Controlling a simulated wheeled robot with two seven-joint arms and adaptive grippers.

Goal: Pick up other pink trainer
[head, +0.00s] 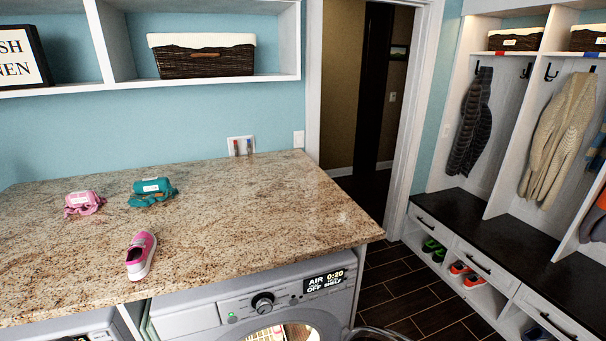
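One pink trainer (141,254) with a white sole lies on the granite counter (250,220), near its front edge at the left. No second pink trainer can be made out in this view. Neither of my grippers shows in the head view.
A pink bundle (84,203) and a teal bundle (152,191), both with white labels, lie behind the trainer. Below the counter is a washer (220,318). At the right, green shoes (433,249) and orange shoes (466,273) sit in bench cubbies. Dark floor (400,290) between is clear.

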